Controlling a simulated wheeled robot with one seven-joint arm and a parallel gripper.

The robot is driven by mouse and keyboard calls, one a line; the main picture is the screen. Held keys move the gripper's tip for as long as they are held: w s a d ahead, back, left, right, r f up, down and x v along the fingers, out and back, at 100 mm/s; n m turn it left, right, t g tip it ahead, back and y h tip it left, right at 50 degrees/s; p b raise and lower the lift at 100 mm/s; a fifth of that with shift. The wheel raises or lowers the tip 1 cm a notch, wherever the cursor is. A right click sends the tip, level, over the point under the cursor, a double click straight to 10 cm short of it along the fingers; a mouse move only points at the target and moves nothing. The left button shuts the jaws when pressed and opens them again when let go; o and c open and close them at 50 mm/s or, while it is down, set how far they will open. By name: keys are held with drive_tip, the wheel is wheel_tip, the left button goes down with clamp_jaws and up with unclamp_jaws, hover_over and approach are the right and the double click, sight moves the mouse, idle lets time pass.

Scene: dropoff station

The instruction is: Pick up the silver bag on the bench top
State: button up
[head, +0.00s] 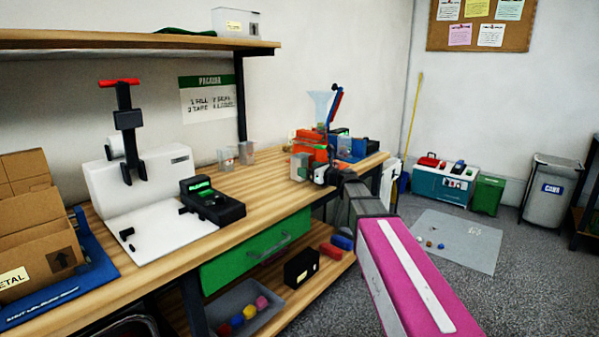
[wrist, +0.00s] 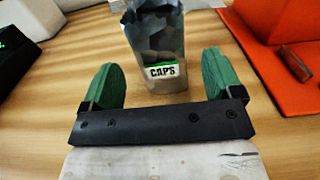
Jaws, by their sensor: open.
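A grey, silvery, faceted bag (wrist: 155,38) with a green and white CAPS label stands upright on the wooden bench top in the wrist view. In the head view a small greyish item that looks like this bag (head: 299,167) stands near the right end of the bench (head: 160,262). My gripper (wrist: 159,78) is open, with one green finger to each side of the bag's lower front. The bag appears just beyond the fingers, and I see no contact. In the head view my gripper (head: 318,173) is small and partly hidden by my arm.
Orange bins (head: 308,139) stand close behind the bag; an orange one (wrist: 262,50) is at right in the wrist view. Clear cups (head: 246,152), a black scale (head: 211,203) and a white press (head: 140,180) stand farther left. A shelf (head: 130,40) overhangs the bench's rear.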

drive_tip(key=shift+x, duration=2.7)
drive_tip(key=shift+f, duration=0.15)
drive_tip(key=c, duration=1)
